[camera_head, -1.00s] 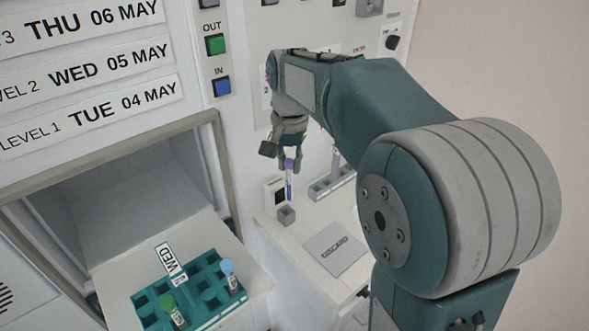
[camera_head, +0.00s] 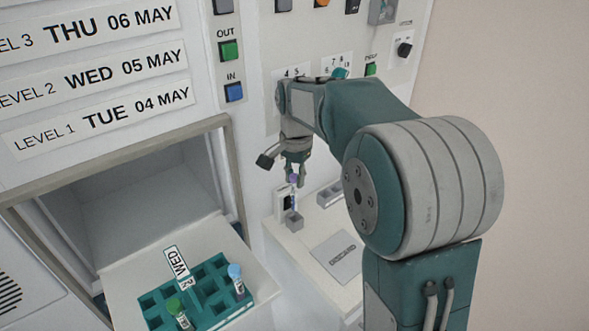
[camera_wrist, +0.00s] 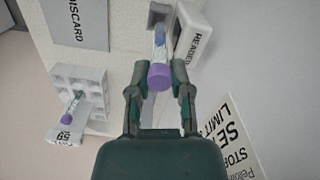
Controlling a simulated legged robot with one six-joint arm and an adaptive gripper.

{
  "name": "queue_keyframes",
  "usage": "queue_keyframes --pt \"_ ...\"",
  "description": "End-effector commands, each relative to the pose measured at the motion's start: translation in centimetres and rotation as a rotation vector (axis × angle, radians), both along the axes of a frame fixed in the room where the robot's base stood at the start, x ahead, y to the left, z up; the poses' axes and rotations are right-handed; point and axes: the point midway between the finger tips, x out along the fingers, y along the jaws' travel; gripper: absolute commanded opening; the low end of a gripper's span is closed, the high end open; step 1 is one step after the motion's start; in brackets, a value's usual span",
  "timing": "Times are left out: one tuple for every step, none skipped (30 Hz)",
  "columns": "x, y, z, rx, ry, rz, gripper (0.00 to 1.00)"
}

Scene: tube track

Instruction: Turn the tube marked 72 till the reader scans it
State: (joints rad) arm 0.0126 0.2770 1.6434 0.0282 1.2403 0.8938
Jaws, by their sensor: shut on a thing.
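A purple-capped tube (camera_wrist: 159,76) is held between the fingers of my gripper (camera_wrist: 158,80), which is shut on its cap end. In the head view my gripper (camera_head: 294,172) holds the tube (camera_head: 294,188) upright just above or at the small grey socket (camera_head: 295,221); I cannot tell how deep its lower end is. The reader (camera_head: 283,203), a small white box with a dark window, stands just behind the socket. It also shows in the wrist view as the box (camera_wrist: 192,35) beside the tube. The tube's number is not readable.
A teal rack (camera_head: 215,311) with a green-capped tube (camera_head: 174,306) and a blue-capped tube (camera_head: 235,272) sits on the drawer at left. A grey discard plate (camera_head: 337,257) lies right of the socket. A grey holder (camera_wrist: 84,82) has another purple-capped tube (camera_wrist: 67,119).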

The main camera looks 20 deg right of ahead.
Motion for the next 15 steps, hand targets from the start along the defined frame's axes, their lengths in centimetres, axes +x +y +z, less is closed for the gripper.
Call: queue_keyframes --pt "-0.06 0.01 -0.35 0.0 0.002 0.0 0.0" --pt "-0.07 0.01 -0.51 0.0 0.001 0.0 0.0" --pt "-0.06 0.01 -0.67 0.0 0.001 0.0 0.0" --pt "-0.05 0.0 -0.78 0.0 0.0 0.0 0.0" --pt "-0.05 0.0 -0.86 0.0 0.0 0.0 0.0" --pt "-0.05 0.0 -0.94 0.0 0.0 0.0 0.0" --pt "-0.05 0.0 -0.98 0.0 0.0 0.0 0.0" --pt "-0.05 0.0 -1.0 0.0 0.0 0.001 0.0" --pt "-0.05 0.0 -1.02 0.0 0.0 0.001 0.0" --pt "-0.05 0.0 -1.02 0.0 0.0 0.001 0.0" --pt "-0.05 0.0 -1.02 0.0 0.0 0.001 0.0" --pt "-0.05 0.0 -1.02 0.0 0.0 0.001 0.0" --pt "-0.05 0.0 -1.02 0.0 0.0 0.001 0.0" --pt "-0.05 0.0 -1.02 0.0 0.0 0.001 0.0" --pt "-0.05 0.0 -1.01 0.0 0.0 0.001 0.0"
